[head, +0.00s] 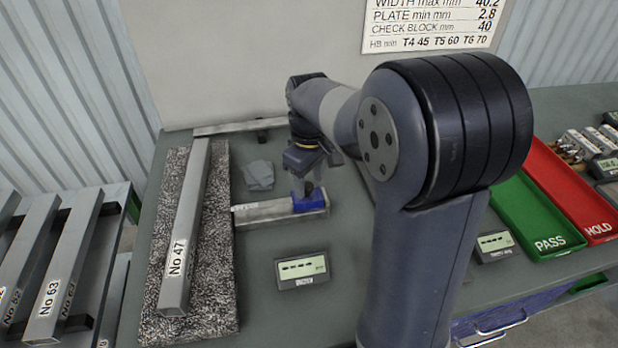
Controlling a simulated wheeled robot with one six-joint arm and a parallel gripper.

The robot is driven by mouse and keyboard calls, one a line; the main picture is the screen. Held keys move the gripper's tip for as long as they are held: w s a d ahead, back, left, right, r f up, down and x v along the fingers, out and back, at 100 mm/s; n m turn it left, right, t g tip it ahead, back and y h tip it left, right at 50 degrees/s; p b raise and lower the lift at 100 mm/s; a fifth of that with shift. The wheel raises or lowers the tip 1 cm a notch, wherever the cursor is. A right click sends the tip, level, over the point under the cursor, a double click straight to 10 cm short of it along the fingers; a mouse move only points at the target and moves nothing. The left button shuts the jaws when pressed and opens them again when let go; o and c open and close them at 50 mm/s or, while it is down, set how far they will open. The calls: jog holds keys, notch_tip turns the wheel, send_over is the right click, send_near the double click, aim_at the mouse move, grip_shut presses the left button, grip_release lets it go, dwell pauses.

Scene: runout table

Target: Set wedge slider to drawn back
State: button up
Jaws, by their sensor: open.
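A low grey rail (265,212) with a small label at its left end lies on the table, left of my arm. A blue block (312,203), which looks like the wedge slider, sits toward the rail's right end. My gripper (308,186) points down right over the blue block. Its jaws are open, and the fingertips are at or just above the block. I cannot tell whether they touch it. The fingers hide part of the block's top.
A grey bar marked No 47 (185,235) lies on a speckled slab (222,270) at the left. Green PASS (525,215) and red HOLD (570,190) trays are at the right.

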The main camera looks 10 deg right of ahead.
aim_at(309, 185)
notch_tip(309, 185, up, 11)
dwell(0.5)
jog(key=shift+f, duration=0.2)
notch_tip(309, 185, down, 11)
jog(key=shift+a+f, duration=0.1)
jog(key=a, duration=0.2)
jog(key=shift+w+a+r, duration=0.1)
jog(key=shift+a+r, duration=0.1)
jog(key=shift+a, duration=0.85)
